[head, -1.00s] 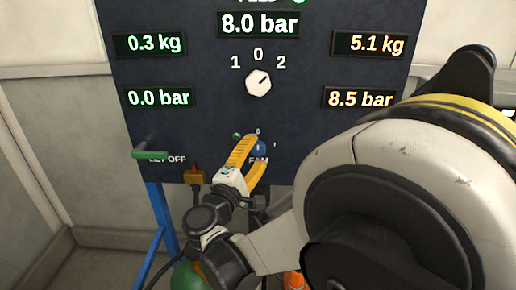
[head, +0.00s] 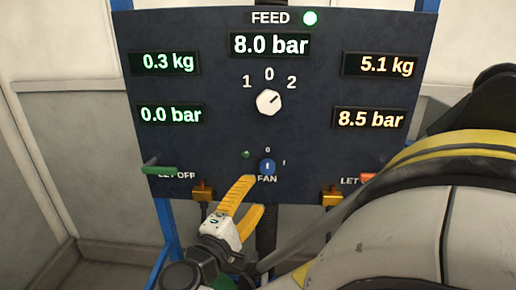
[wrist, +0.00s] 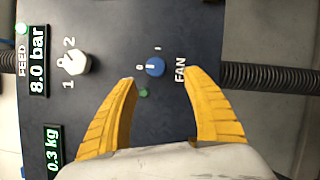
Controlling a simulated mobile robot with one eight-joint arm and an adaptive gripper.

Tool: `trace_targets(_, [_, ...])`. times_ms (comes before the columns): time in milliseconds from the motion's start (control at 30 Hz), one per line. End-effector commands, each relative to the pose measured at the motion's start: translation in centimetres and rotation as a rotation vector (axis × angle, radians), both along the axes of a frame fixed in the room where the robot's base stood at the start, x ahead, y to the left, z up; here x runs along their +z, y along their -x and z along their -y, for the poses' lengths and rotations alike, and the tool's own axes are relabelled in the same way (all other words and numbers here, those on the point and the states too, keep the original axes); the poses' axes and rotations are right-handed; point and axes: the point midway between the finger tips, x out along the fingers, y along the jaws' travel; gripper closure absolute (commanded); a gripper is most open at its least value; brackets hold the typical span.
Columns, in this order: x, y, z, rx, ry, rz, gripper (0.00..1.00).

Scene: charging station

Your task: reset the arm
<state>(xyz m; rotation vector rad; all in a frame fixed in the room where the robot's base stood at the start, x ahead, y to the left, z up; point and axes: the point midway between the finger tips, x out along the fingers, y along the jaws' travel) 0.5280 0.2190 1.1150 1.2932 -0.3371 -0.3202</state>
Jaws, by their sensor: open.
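My gripper (head: 250,197) has yellow fingers that are spread apart with nothing between them. In the head view it is low in front of the dark panel (head: 215,75), just below and left of the blue fan knob (head: 267,167). In the wrist view the gripper (wrist: 159,78) frames the fan knob (wrist: 155,66), which lies just past the fingertips; the fingers look clear of it. The fan knob's white mark points up at 0 in the head view. My pale arm link covers the panel's lower right.
The white selector knob (head: 269,102) points toward 2. A green lever (head: 159,169) is at the lower left, and an orange-red one (head: 367,178) is partly hidden at the right. Brass fittings (head: 203,190) are under the panel.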

Motion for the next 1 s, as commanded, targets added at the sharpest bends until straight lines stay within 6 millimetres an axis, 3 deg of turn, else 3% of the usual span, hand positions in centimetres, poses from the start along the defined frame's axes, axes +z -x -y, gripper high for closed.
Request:
trace_targets(133, [-1.0, -0.8, 6.1, -0.070, -0.149, -0.123, 0.42])
trace_targets(233, [-2.4, -0.3, 11.3, -0.136, -0.323, -0.228, 0.42])
trace_targets(400, [-4.9, 3.3, 18.1, -0.250, -0.664, -0.359, 0.42])
trace_targets(500, [-6.2, 6.3, 20.7, -0.316, -0.881, -0.402, 0.42])
trace_targets(633, [-7.3, 10.4, 22.4, -0.394, -1.177, -0.415, 0.42])
trace_targets(800, [-7.9, 14.6, 22.5, -0.466, -1.518, -0.379, 0.42])
trace_targets(1000, [-7.8, 16.5, 22.0, -0.498, -1.730, -0.333, 0.42])
